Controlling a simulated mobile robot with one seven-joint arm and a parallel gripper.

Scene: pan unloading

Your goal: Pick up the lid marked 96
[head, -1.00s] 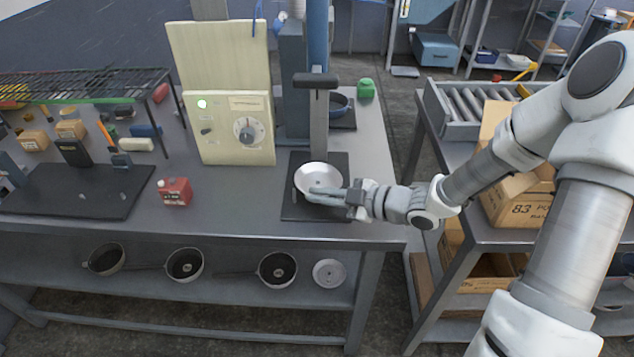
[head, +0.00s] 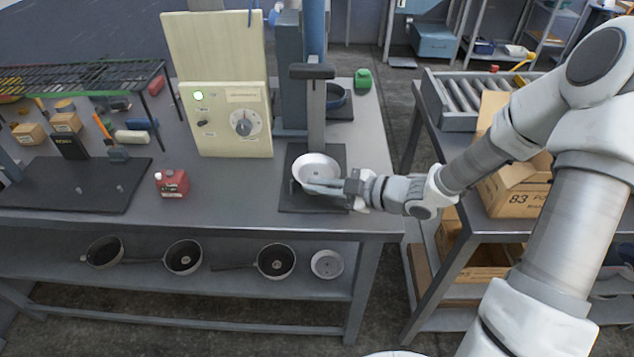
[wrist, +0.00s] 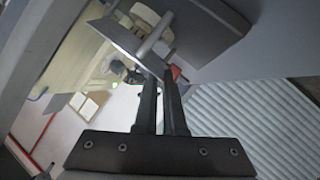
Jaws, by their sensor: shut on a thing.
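A white round dish-shaped thing (head: 317,165), which looks like the lid, is at the dark plate (head: 300,203) in front of a grey upright post. No number on it is legible. My gripper (head: 312,187) reaches in from the right, with its fingers at the near side of the white thing. It is shut on it; the fingers hide part of the near rim. In the wrist view, the two dark fingers (wrist: 164,75) are close together, with a pale rod-like part at their tips; the exact grip is hard to see.
The post with a dark crossbar (head: 312,72) rises just behind. Pans (head: 184,257) and another white round piece (head: 327,264) lie on the lower shelf. Open cardboard boxes (head: 515,190) are at the right.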

